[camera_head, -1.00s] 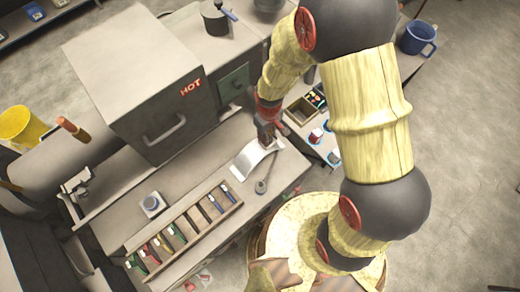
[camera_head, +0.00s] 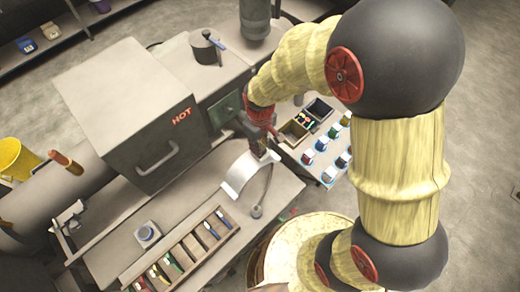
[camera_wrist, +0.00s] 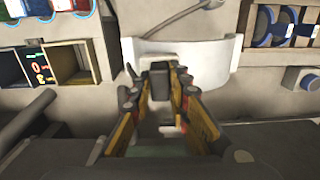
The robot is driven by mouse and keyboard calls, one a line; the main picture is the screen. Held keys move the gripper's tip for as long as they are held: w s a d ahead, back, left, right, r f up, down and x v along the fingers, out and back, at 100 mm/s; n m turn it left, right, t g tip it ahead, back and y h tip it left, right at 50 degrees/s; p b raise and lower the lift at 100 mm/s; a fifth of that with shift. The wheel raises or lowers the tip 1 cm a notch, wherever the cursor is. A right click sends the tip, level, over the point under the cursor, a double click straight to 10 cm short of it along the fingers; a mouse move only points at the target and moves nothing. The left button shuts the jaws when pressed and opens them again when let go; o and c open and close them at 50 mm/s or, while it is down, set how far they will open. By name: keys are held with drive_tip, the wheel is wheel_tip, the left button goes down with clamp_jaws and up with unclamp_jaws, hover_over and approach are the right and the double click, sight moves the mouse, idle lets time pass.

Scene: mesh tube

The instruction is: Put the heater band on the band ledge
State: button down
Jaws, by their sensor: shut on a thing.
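The heater band is a curved, pale metal strip (camera_head: 240,177) in the head view, over the workbench beside the dark oven marked HOT. My gripper (camera_head: 263,153) is shut on its upper right end. A thin grey lead with a round end (camera_head: 257,211) shows beside the band. In the wrist view the band (camera_wrist: 215,62) spreads across beyond the fingertips (camera_wrist: 165,75), its curved edge reaching right. The gripped part is partly hidden by the fingers. I cannot tell the band's height above the bench, and I cannot make out the band ledge with certainty.
The HOT oven (camera_head: 150,140) stands left of the band. A divided tool tray (camera_head: 185,255) and a small grey block with a round knob (camera_head: 147,234) are on the bench in front. Open bins (camera_head: 294,132) and several small cups (camera_head: 329,175) lie to the right.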

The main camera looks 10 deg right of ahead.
drive_tip(key=shift+r+p, duration=2.95)
drive_tip(key=shift+r, duration=1.55)
drive_tip(key=shift+f, duration=0.1)
